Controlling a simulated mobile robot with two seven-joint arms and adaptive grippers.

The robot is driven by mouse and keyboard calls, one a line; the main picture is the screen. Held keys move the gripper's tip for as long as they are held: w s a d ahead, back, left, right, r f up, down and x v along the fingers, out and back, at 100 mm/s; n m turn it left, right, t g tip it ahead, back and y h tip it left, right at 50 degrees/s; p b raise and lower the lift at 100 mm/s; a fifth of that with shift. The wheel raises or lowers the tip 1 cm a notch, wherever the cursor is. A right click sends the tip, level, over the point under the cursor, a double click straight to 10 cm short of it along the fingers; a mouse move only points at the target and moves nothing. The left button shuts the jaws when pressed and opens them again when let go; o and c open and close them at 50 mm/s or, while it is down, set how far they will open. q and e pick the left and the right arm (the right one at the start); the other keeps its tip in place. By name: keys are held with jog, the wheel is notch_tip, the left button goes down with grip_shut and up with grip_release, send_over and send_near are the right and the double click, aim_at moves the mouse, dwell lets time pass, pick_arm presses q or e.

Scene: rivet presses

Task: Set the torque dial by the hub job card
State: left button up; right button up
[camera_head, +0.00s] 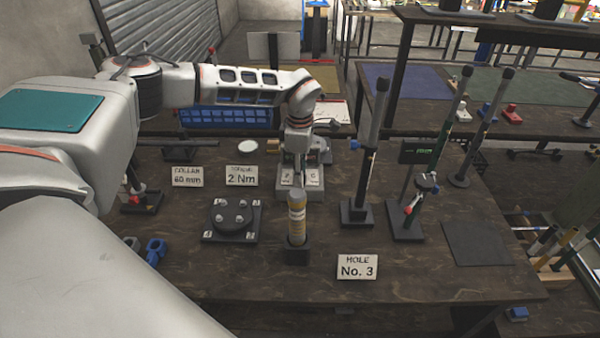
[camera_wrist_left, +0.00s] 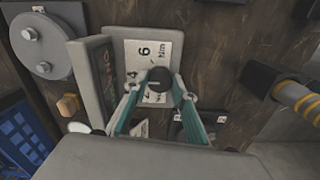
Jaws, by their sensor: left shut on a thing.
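The job card reading "TORQUE 2 Nm" (camera_head: 241,175) stands on the bench, left of the dial plate. The white dial plate (camera_head: 285,177) is under my left gripper (camera_head: 298,160) in the head view. In the left wrist view the plate (camera_wrist_left: 142,50) shows the numbers 4 and 6, "Nm", and a partly covered lower number. My left gripper (camera_wrist_left: 162,93) has its teal fingers shut on the round dark dial knob (camera_wrist_left: 158,77). I cannot tell surely which number the knob's mark points to. My right gripper is not in view.
Cards reading "COLLAR 60 mm" (camera_head: 187,176) and "HOLE No. 3" (camera_head: 357,267) stand nearby. A yellow-banded tool (camera_head: 297,218) stands upright just in front of the dial. A dark round fixture (camera_head: 231,218) is at front left. Tall posts (camera_head: 371,160) rise at right.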

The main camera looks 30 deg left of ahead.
pick_arm(q)
jog(key=shift+n, duration=0.3)
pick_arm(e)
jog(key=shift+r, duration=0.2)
pick_arm(q)
jog(key=shift+n+p, duration=0.7)
jog(key=shift+n, duration=0.3)
jog(key=shift+n+p, duration=0.65)
jog(key=shift+n, duration=1.25)
jog(key=shift+n+p, duration=0.3)
jog(key=shift+n, duration=2.2)
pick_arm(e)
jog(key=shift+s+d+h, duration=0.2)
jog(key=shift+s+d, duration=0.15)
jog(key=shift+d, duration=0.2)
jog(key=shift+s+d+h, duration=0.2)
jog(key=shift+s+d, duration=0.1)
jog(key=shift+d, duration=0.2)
pick_arm(q)
jog(key=shift+n, duration=0.3)
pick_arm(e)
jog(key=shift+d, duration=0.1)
